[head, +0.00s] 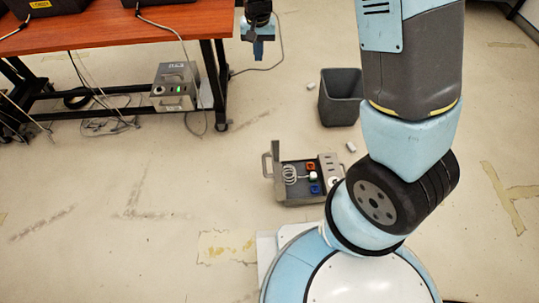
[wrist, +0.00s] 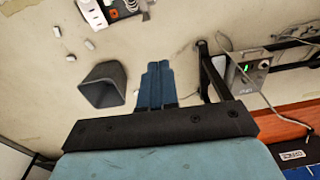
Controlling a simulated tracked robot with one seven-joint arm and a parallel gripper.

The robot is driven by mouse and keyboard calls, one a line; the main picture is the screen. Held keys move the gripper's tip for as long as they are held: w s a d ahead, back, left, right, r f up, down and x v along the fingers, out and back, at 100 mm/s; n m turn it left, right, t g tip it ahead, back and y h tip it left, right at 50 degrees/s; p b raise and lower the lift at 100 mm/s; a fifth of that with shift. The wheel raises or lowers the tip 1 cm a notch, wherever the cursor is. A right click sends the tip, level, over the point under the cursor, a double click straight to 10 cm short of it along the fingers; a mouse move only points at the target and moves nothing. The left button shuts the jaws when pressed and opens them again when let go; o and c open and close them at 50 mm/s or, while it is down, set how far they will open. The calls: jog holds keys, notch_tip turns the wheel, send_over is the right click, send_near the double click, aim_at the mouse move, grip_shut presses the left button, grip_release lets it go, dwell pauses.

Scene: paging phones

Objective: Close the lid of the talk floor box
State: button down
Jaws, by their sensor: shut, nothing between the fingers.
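A grey floor box (head: 300,198) stands open on the floor, left of my arm's lower joint. Its lid (head: 276,163) stands upright at the left side, with a handle on its outer face. Inside are a coiled white cord and orange, white and blue parts. I cannot read a name on it. Its near right side is close to or partly behind my arm. In the wrist view part of the box (wrist: 93,12) shows, cut off by the top edge. My gripper (head: 258,50) is shut and empty, well beyond the box; its blue fingers (wrist: 155,75) fill the wrist view's middle.
A grey bin (head: 340,98) stands beyond the box, with small white pieces on the floor nearby. An orange-brown table (head: 100,28) is at the left. A second grey box (head: 174,88) with a green light sits beneath it, amid cables. Floor left of the open box is clear.

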jog(key=a+f+h, duration=0.1)
jog(key=a+f, duration=0.4)
jog(key=f, duration=0.8)
jog(key=h, duration=0.4)
send_near(266, 173)
jog(key=shift+n+g, duration=0.4)
jog(key=x, duration=0.4)
jog(key=shift+w+f, duration=0.2)
jog(key=shift+f, duration=0.3)
jog(key=shift+d+r, duration=0.2)
jog(key=shift+d, duration=1.65)
jog(key=shift+r, duration=0.1)
